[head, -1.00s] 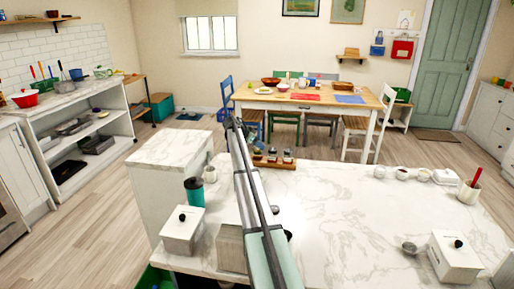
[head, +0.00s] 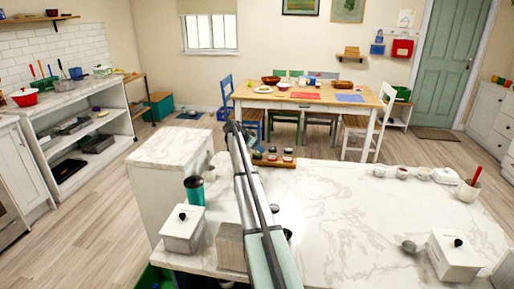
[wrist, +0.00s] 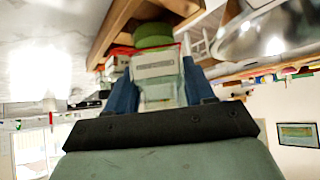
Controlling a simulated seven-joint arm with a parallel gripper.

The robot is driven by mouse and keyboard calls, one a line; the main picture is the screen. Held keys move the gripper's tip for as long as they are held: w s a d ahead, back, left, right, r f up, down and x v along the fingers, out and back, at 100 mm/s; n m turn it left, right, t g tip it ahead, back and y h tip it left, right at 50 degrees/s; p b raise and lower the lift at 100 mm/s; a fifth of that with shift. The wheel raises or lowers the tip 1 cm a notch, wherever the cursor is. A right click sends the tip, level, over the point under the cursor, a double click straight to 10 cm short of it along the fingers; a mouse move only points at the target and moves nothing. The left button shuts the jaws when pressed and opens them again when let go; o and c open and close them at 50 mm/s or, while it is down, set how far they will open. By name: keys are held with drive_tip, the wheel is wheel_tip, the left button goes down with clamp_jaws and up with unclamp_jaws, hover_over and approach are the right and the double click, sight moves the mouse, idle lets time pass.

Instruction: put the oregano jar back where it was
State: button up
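My gripper (wrist: 160,88) shows two blue fingers in the wrist view, one on each side of a clear jar (wrist: 154,75) with a green lid and a pale label. The label is too blurred to read, so I cannot confirm it is the oregano jar. The fingers appear shut on it. A wooden rack (wrist: 108,32) lies close by the lid in that view. In the head view the rack (head: 287,165) stands at the counter's far edge with a few jars (head: 288,154) in it. My arm partly hides the gripper and the rack's left end there.
The marble counter (head: 350,215) is mostly clear to the right. Several small bowls and a utensil pot (head: 468,193) line the right. A dining table (head: 310,103) stands beyond.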

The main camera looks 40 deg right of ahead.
drive_tip(key=o, duration=0.4)
drive_tip(key=shift+r, duration=0.55)
drive_tip(key=v, duration=1.2)
